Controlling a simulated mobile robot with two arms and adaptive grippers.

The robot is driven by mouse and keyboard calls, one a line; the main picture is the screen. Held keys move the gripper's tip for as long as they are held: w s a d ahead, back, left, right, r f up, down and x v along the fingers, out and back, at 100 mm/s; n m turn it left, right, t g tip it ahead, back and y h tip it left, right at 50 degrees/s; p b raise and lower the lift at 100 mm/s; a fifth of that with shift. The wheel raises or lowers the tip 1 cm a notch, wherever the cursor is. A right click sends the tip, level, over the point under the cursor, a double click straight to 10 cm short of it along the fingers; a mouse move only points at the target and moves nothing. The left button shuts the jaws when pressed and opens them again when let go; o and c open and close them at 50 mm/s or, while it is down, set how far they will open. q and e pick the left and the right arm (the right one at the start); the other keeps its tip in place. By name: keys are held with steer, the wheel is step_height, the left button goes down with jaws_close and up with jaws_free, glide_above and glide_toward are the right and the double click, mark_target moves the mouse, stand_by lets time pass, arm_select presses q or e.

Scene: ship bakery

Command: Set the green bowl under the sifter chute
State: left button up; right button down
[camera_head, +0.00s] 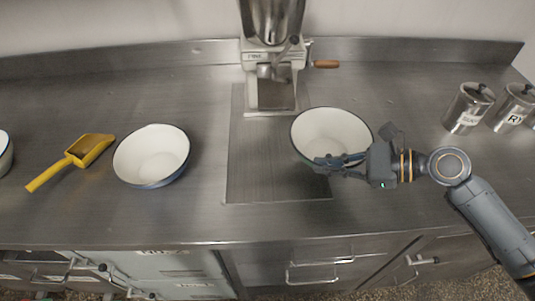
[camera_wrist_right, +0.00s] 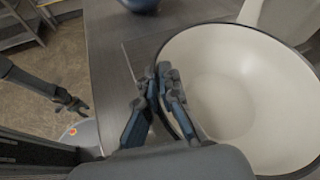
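The sifter (camera_head: 272,60) stands at the back middle, its chute (camera_head: 275,95) facing forward above a flat metal plate (camera_head: 262,180). A bowl (camera_head: 330,132), white inside with a dark greenish rim, is to the right front of the chute, over the plate's right edge. Its outer side is mostly hidden. My right gripper (camera_head: 345,163) is at the bowl's near right rim. In the right wrist view its fingers (camera_wrist_right: 165,100) are closed around the wall of the bowl (camera_wrist_right: 240,90). My left gripper (camera_wrist_right: 72,104) shows small in that view, fingers apart and empty.
A blue-sided white bowl (camera_head: 152,155) and a yellow scoop (camera_head: 75,158) lie on the counter at left. Another bowl (camera_head: 3,155) is cut off at the left edge. Two labelled canisters (camera_head: 468,108) (camera_head: 513,108) stand at right. The plate before the chute is clear.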

steer(key=p+x, duration=0.1)
steer(key=x, duration=0.3)
steer(key=r+p+x, duration=0.1)
steer(key=x, duration=0.4)
steer(key=p+x, duration=0.1)
steer(key=x, duration=0.3)
steer(key=shift+w+a+r, duration=0.2)
steer(key=shift+a+r, duration=0.1)
steer(key=shift+a, duration=0.15)
arm_select(q)
steer(key=r, duration=0.1)
steer(key=a+r, duration=0.1)
steer(key=r, duration=0.1)
steer(key=shift+w+r, duration=0.15)
steer(key=shift+d, duration=0.15)
arm_select(e)
steer(key=shift+f, duration=0.1)
steer(key=c, duration=1.5)
jaws_free()
steer(key=b+v, duration=0.2)
steer(key=v, duration=0.8)
steer(key=shift+s+d, duration=0.2)
steer(key=shift+d, duration=0.15)
arm_select(q)
steer(key=shift+f, duration=0.9)
arm_select(e)
steer(key=shift+s+d+r, duration=0.2)
steer(key=shift+d+r, duration=0.25)
steer(key=shift+d, duration=0.1)
